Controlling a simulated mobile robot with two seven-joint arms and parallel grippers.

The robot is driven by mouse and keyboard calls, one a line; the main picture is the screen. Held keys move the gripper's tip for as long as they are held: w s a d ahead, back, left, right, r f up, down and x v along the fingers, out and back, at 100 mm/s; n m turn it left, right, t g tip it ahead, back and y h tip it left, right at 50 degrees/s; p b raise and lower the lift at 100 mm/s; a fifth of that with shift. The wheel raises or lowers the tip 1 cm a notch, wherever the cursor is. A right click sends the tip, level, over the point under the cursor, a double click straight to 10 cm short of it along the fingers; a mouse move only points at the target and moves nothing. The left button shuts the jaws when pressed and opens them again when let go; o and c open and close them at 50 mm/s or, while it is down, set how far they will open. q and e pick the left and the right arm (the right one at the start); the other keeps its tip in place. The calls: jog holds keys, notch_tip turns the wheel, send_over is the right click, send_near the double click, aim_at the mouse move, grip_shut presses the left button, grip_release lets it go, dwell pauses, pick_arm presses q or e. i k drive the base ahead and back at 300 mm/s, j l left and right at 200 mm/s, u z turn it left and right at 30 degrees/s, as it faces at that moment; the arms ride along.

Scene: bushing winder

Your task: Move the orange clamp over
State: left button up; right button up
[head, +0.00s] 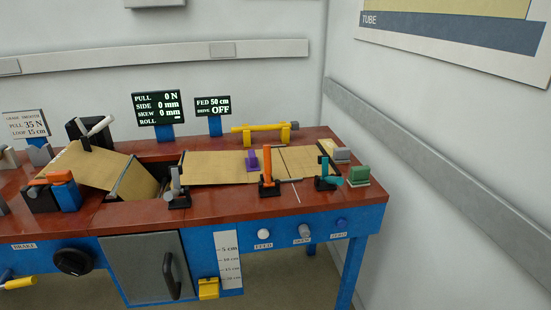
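An orange upright clamp handle (267,166) rises from a black base (269,189) at the front edge of the tan sheet (215,168), on the red-brown bench top. It stands left of a dark line across the sheet. Another orange part (50,178) lies on a black and blue block at the bench's left; I cannot tell its function. Neither of my grippers is in view.
A grey-handled clamp (176,183) and a teal-handled clamp (328,180) flank the orange clamp. A purple block (251,160) sits on the sheet behind it. A yellow bar (260,129) lies at the back. An opening (157,165) in the bench is at left.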

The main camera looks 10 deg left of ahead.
aim_at(267, 165)
jog(key=j+z, duration=0.15)
jog(key=z, duration=0.35)
jog(key=j+z, duration=0.15)
jog(key=z, duration=0.3)
jog(key=j+z, duration=0.15)
jog(key=z, duration=0.35)
jog(key=k+j+z, duration=0.25)
jog(key=j+z, duration=0.2)
jog(key=j, duration=0.2)
jog(key=k+j+z, duration=0.25)
jog(key=k+j, duration=0.3)
jog(key=k+j+z, duration=0.1)
jog(key=k+j, duration=0.2)
jog(key=j, duration=0.25)
